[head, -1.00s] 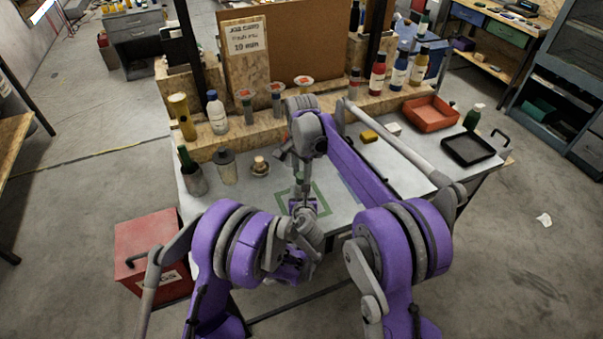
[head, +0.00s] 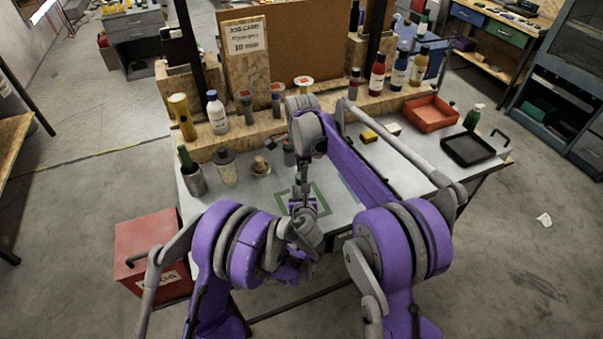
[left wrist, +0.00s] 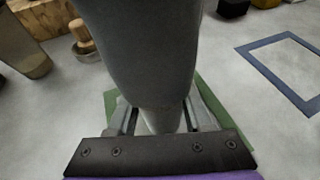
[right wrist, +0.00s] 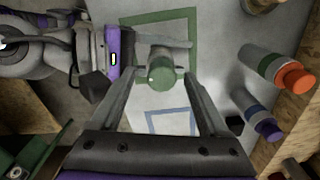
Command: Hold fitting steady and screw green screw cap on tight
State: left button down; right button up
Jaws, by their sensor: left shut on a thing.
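A green round cap (right wrist: 165,70) shows end-on in the right wrist view, with grey material at its left edge. My right gripper (right wrist: 165,78) points at it; its fingertips stand apart on both sides of the cap, with a visible gap. In the head view the right gripper (head: 303,192) is small, low over the table. My left gripper (left wrist: 160,120) is shut on a grey fitting (left wrist: 160,122) between its fingertips. I cannot tell how the cap sits on the fitting.
The grey table (head: 375,205) has a green outlined square (head: 322,205) beneath the grippers. Bottles and cans (head: 226,170) stand at the left and back. A red tray (head: 432,113) and a black tray (head: 468,150) lie at the right.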

jog(key=shift+c, duration=0.8)
jog(key=n, duration=0.5)
jog(key=shift+n, duration=0.3)
jog(key=n, duration=0.4)
jog(key=shift+n, duration=0.3)
jog(key=n, duration=0.4)
jog(key=shift+n, duration=0.3)
jog(key=n, duration=0.4)
jog(key=shift+n, duration=0.4)
jog(key=shift+c, duration=0.3)
